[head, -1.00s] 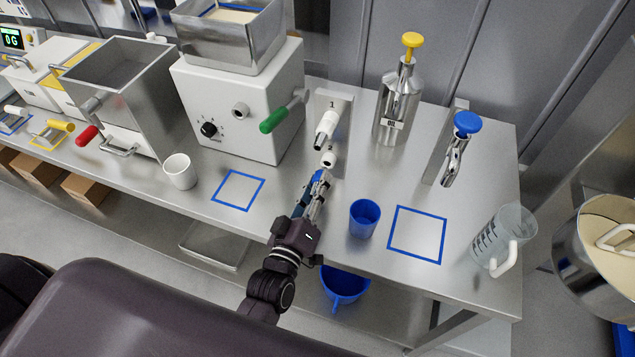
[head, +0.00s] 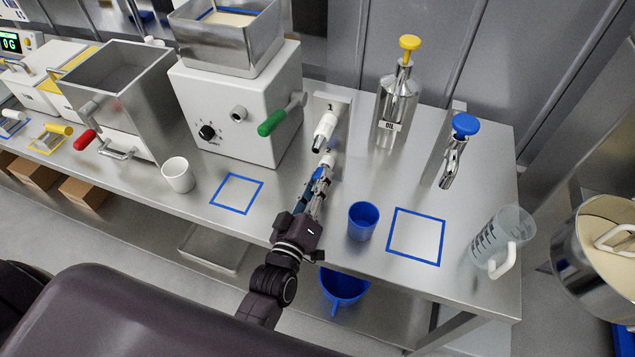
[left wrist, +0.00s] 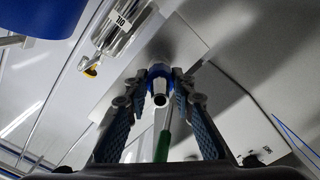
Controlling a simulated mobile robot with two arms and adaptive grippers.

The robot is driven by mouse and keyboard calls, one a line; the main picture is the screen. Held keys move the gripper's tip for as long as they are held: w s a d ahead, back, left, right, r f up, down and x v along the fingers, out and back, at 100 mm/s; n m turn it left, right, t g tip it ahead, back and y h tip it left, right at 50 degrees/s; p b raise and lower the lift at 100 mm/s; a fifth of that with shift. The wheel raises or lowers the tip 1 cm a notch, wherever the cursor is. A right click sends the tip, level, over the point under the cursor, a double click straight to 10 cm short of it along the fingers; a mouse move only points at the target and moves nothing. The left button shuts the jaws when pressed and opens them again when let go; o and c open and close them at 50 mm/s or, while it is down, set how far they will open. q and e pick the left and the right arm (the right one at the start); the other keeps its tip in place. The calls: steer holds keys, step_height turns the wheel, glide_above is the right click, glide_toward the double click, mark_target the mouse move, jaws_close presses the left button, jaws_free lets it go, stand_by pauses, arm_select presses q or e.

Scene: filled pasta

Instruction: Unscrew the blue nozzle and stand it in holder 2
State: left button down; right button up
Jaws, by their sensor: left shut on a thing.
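My left gripper (head: 320,180) is shut on the blue nozzle (left wrist: 160,74), which has a metal tip with a dark opening. In the left wrist view the nozzle sits between the fingertips. In the head view the fingers mostly hide it. The fingertips are right at the small white fitting (head: 328,157) near the number 2 mark, below and in front of holder 1's white nozzle (head: 325,125). Whether the blue nozzle touches that fitting I cannot tell. My right gripper is not in view.
A white machine (head: 240,105) with a green handle (head: 272,123) stands left of the gripper. A blue cup (head: 362,220) is close on its right. An oil bottle (head: 397,100) and a blue-topped tap (head: 465,125) stand behind right. The blue-outlined square (head: 416,237) is empty.

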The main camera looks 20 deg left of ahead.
arm_select(q)
steer(key=shift+w, duration=0.55)
steer(key=c, duration=1.6)
jaws_free()
steer(key=shift+s, duration=0.15)
steer(key=s, duration=1.1)
steer(key=shift+s+a, duration=0.2)
steer(key=shift+s, duration=0.2)
